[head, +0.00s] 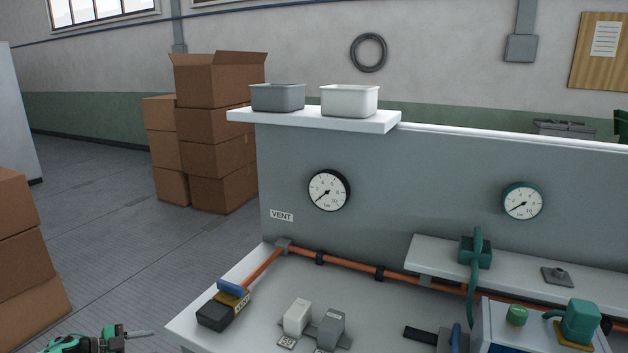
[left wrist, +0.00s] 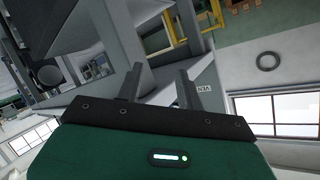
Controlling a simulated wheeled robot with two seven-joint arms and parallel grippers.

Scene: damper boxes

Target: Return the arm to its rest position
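My left gripper (head: 138,335) shows at the bottom left of the head view, out in front of the bench's left end and apart from it. In the left wrist view its two fingers (left wrist: 159,72) stand apart with nothing between them, so it is open and empty. My right gripper is not in view. The bench (head: 200,325) carries a black damper box with a yellow band and a blue handle (head: 233,289) at its left end, by an orange pipe (head: 345,264). A teal box with a raised handle (head: 475,252) stands on the shelf at right.
White and grey blocks (head: 297,317) sit at the bench's front. A teal unit (head: 580,320) sits at the right. Two bins (head: 277,97) stand on the upper ledge. Cardboard boxes (head: 20,250) stand at far left, with more stacked behind (head: 222,160). Floor between is clear.

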